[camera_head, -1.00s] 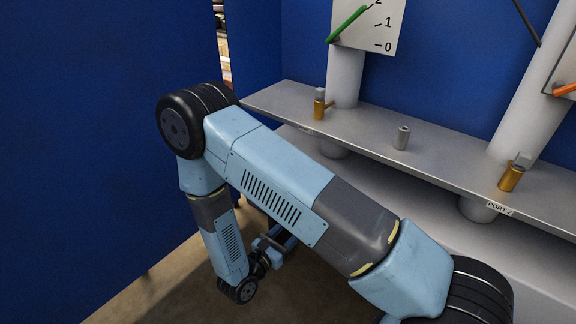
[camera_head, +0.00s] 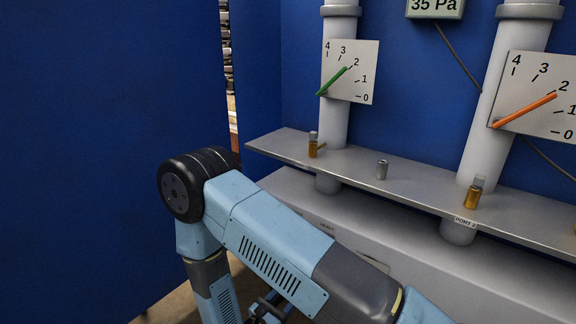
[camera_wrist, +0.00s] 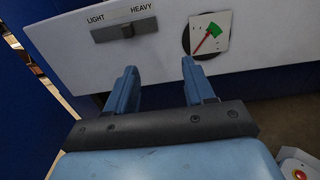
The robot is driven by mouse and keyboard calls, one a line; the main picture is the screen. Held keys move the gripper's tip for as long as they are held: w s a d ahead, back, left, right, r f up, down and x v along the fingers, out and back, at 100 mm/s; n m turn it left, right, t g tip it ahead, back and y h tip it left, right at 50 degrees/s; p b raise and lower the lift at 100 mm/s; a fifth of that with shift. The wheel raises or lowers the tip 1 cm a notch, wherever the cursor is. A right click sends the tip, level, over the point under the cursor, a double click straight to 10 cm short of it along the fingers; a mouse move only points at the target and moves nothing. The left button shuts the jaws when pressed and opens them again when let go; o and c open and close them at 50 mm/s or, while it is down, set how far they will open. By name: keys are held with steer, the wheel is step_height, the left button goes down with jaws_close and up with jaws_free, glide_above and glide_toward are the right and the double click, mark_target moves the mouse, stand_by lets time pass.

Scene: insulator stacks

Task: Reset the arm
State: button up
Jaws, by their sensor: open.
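My blue arm (camera_head: 270,250) is bent in the lower middle of the head view, in front of a grey cabinet and shelf. In the wrist view my gripper (camera_wrist: 160,80) is open, with two blue fingers apart and nothing between them. The fingers point toward a white panel (camera_wrist: 75,55) with a LIGHT/HEAVY slider (camera_wrist: 125,30) and a small dial with a red and green pointer (camera_wrist: 209,36). In the head view the gripper's fingers cannot be made out.
White columns with gauges (camera_head: 350,75) (camera_head: 540,95) stand behind. A blue wall (camera_head: 100,150) closes the left side. Bare floor shows in the wrist view (camera_wrist: 270,110).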

steer(key=w+d+r+m+g+h, duration=0.1)
steer(key=d+r+m+g, duration=0.65)
steer(key=r, duration=0.45)
steer(key=d+r+m+g, duration=0.6)
steer(key=d+r+m, duration=0.2)
steer(key=r, duration=0.3)
steer(key=s+d+r+m+t+y, duration=0.1)
steer(key=s+d+r+m+y, duration=0.2)
steer(key=r, duration=0.4)
steer(key=s+d+r+m+t+y, duration=0.2)
steer(key=s+r+m+y, duration=0.3)
steer(key=s+r, duration=0.1)
steer(key=s+d+r+m+t+y, duration=0.2)
steer(key=s+d+r+m+y, duration=0.1)
steer(key=r, duration=0.6)
steer(key=shift+s+d+m+y, duration=0.35)
steer(key=shift+s+m+y, duration=0.15)
steer(key=shift+s+m, duration=0.5)
steer(key=shift+c, duration=0.2)
